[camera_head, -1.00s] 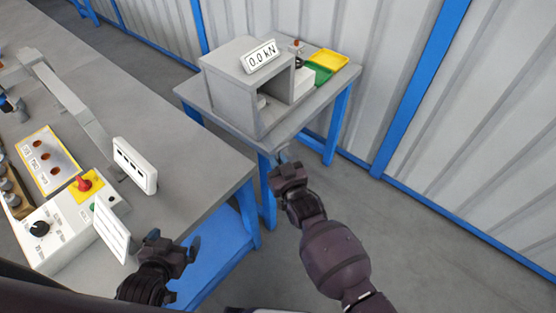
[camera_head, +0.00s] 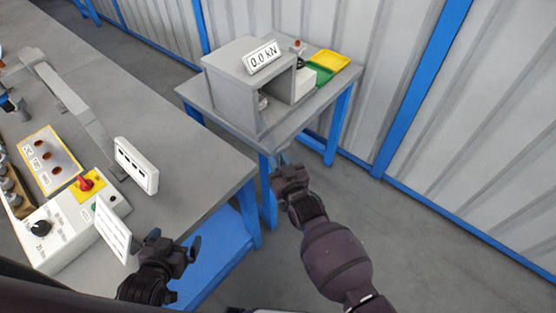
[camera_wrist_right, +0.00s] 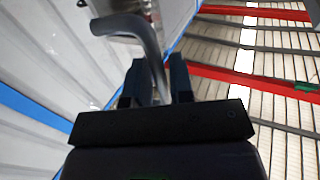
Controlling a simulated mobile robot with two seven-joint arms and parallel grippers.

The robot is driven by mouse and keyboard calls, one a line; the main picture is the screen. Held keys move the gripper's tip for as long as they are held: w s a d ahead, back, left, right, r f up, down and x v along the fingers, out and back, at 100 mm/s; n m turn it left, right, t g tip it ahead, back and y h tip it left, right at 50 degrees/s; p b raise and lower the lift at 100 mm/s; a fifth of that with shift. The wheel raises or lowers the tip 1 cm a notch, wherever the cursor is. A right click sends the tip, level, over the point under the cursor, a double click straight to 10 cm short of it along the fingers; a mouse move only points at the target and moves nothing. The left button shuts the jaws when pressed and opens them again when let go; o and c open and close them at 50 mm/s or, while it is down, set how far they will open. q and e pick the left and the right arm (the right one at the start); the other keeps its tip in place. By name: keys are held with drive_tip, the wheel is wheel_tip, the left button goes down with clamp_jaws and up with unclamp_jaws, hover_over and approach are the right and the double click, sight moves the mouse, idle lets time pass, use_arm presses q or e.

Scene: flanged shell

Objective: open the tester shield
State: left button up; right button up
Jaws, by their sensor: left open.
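The tester is a grey box (camera_head: 235,85) with a "0.0 kN" display (camera_head: 262,57) on top, standing on a small grey table with blue legs. Its right side looks open; I cannot make out a separate shield panel. My right gripper (camera_head: 284,163) is in front of the table's near corner, below the tester. In the right wrist view a bent grey bar (camera_wrist_right: 152,42), like a handle, runs down between the fingers of this gripper (camera_wrist_right: 158,78), which look closed around it. My left gripper (camera_head: 176,242) is open and empty, beside the near workbench edge.
The workbench (camera_head: 185,155) on the left carries a control box (camera_head: 62,228) with a red switch and a white display (camera_head: 136,166). Floor right of my right arm is clear.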

drive_tip(key=v, duration=1)
drive_tip(key=shift+s, duration=0.2)
drive_tip(key=s+d+m+g+h, duration=0.1)
drive_tip(key=d+m+g+h, duration=0.3)
drive_tip(key=d, duration=0.9)
drive_tip(key=s+d+f+h, duration=0.4)
drive_tip(key=s+d+h, duration=0.1)
drive_tip(key=s+d, duration=0.7)
drive_tip(key=shift+s+d+f+m, duration=0.15)
drive_tip(key=shift+s+d+m, duration=0.2)
drive_tip(key=shift+d, duration=0.85)
drive_tip(key=shift+w, duration=0.15)
